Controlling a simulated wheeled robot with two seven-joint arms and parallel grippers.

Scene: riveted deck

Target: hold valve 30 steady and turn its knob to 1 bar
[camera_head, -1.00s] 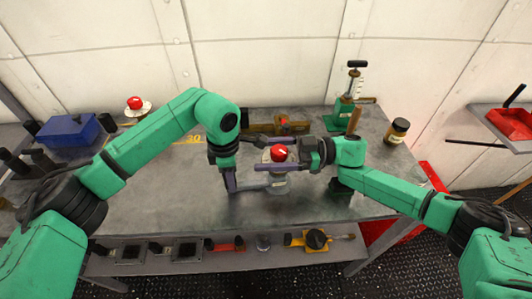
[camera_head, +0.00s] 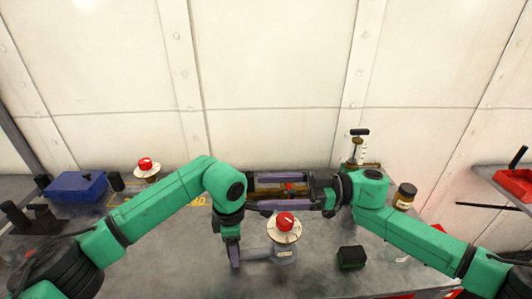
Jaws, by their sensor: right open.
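A valve with a red knob (camera_head: 285,221), a pale round dial (camera_head: 283,236) and a grey body (camera_head: 284,256) stands upright on the bench. The dial markings and knob setting are too small to read. My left gripper (camera_head: 235,258) points down at the left of this valve, by its grey side pipe (camera_head: 256,253); its finger gap cannot be made out. My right gripper (camera_head: 285,192) is open and empty, its fingers pointing left, above and behind the knob in the picture, apart from it. A second valve with a red knob (camera_head: 146,164) stands at the back left.
Yellow markings, seemingly ending in 0, lie on the bench (camera_head: 330,283) left of the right gripper. A blue box (camera_head: 76,186) is at the left. A dark green block (camera_head: 351,257), a brown jar (camera_head: 404,196) and a standing tool (camera_head: 357,148) are at the right.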

